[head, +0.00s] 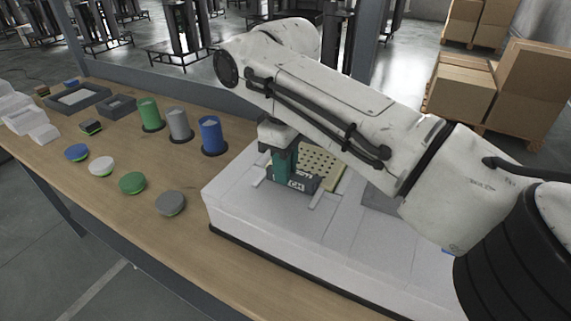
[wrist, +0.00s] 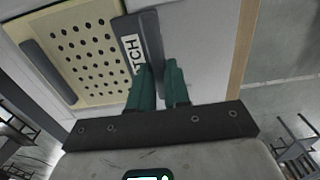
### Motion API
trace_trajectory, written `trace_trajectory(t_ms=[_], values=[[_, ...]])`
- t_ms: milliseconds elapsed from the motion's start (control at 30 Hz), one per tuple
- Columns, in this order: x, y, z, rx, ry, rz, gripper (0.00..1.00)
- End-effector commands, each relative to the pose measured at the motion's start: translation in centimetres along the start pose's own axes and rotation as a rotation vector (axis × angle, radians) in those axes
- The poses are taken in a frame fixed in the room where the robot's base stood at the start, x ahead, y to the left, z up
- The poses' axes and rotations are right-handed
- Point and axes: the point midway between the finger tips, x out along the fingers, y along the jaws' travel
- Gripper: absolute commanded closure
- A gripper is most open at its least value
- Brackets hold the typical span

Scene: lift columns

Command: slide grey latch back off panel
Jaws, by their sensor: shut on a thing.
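The grey latch (wrist: 151,40), a dark grey bar with a white label ending in "TCH", lies along the edge of the cream perforated panel (wrist: 85,45) in the wrist view. My gripper (wrist: 160,78) has green fingers, one on each side of the latch's near end, and is shut on it. In the head view the gripper (head: 287,172) points down onto the white housing, with the latch (head: 303,182) beside and partly behind its fingers. The panel (head: 322,160) shows behind it, partly hidden by my arm.
The white housing (head: 255,215) stands on a wooden table (head: 115,215). Green (head: 150,113), grey (head: 179,123) and blue (head: 212,133) cylinders stand left of it. Several round caps lie in front of them. A dark tray (head: 78,98) is at the far left. Cardboard boxes (head: 463,88) stand beyond.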

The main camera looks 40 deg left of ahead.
Motion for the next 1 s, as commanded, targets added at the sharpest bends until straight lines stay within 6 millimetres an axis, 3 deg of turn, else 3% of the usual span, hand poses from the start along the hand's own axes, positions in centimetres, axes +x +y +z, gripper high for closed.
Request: trace_trajectory(t_ms=[433, 767, 800, 1000], values=[[-0.1, -1.8, 0.0, -0.001, -0.001, -0.003, 1.00], [0.0, -1.9, 0.1, 0.002, -0.002, 0.000, 1.00], [0.0, -1.9, 0.1, 0.002, -0.002, 0.000, 0.80], [0.0, -1.9, 0.0, 0.002, -0.001, 0.000, 0.61]])
